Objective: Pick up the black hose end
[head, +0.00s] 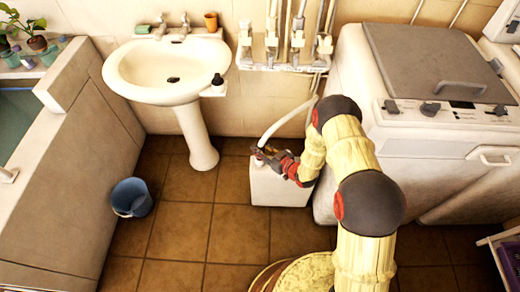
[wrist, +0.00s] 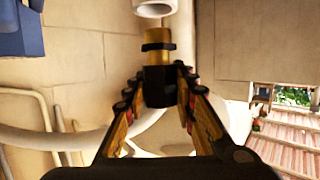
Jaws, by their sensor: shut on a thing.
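The black hose end (wrist: 158,88) shows in the middle of the wrist view, with a brass-coloured fitting (wrist: 157,56) and a dark band above it. My gripper (wrist: 157,86) is shut on the black part, one finger on each side. In the head view my gripper (head: 263,153) is over the white box on the floor, at the lower end of a pale hose (head: 283,121). There the black end is too small and too covered by the fingers to make out clearly.
The white box (head: 280,188) stands beside the washing machine (head: 440,140). Pipes and taps (head: 297,40) are on the wall. A blue bucket (head: 131,197) stands on open tiled floor.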

